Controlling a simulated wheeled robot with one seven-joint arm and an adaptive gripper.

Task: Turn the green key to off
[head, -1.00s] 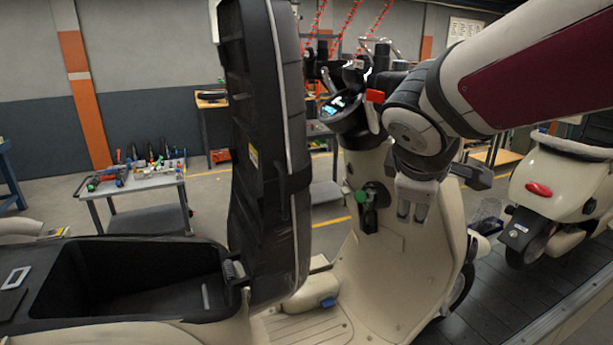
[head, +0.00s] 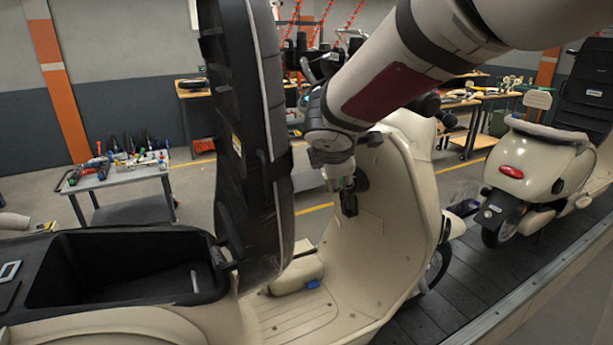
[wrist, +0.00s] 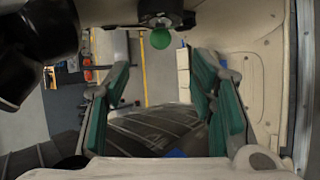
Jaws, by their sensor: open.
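The green key (wrist: 160,39) shows as a round green head in the wrist view, under a dark round lock housing (wrist: 163,13) at the top middle. My gripper (wrist: 163,78) is open and empty, its teal-padded fingers spread left and right. The key is roughly centred between them in the picture, above the fingertips and apart from both. In the head view my gripper (head: 337,178) is close in front of the scooter's inner leg shield (head: 385,205), and the arm mostly hides the key.
The raised black seat (head: 245,130) stands upright just left of my arm, over the open storage bin (head: 130,265). A second scooter (head: 540,170) stands behind on the slat conveyor (head: 470,265). A tool cart (head: 120,180) is at the left.

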